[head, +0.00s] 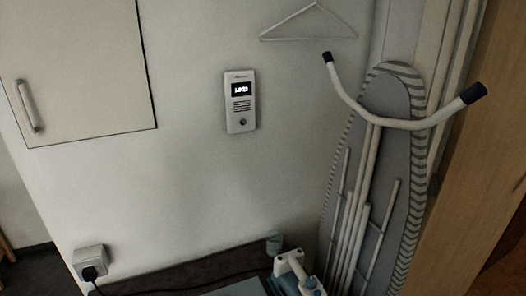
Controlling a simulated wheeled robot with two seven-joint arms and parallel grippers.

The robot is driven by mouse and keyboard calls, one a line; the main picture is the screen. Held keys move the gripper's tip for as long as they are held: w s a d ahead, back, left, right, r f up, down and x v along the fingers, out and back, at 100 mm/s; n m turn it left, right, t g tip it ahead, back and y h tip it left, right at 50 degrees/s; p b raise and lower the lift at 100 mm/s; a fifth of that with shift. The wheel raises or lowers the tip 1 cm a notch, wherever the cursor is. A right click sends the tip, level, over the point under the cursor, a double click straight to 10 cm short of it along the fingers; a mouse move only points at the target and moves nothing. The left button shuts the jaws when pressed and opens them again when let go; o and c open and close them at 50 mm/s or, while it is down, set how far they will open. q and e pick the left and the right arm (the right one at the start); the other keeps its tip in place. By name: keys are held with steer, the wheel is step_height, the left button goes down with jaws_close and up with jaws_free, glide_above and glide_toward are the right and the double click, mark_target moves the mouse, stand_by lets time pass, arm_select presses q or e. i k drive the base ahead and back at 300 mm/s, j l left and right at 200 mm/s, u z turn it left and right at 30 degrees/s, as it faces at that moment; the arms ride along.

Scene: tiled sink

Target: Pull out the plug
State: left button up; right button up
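A black plug (89,273) sits in a white wall socket (91,258) at the lower left of the head view. A dark cord (150,291) leads from the plug to the right along the bottom edge. A white and blue appliance that looks like an iron (297,272) stands at the bottom centre, partly cut off by the frame edge. Neither of my grippers is in view.
An ironing board (385,110) leans against the wall at the right, beside a wooden panel (480,170). A wall unit with a display (240,102), a hanger (308,22) and a cabinet door (75,65) are above. The wall around the socket is clear.

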mark_target(90, 274)
steer(key=j+u, duration=0.1)
steer(key=u, duration=0.7)
steer(key=j+u, duration=0.1)
steer(key=u, duration=0.25)
steer(key=j+u, duration=0.1)
steer(key=j, duration=0.25)
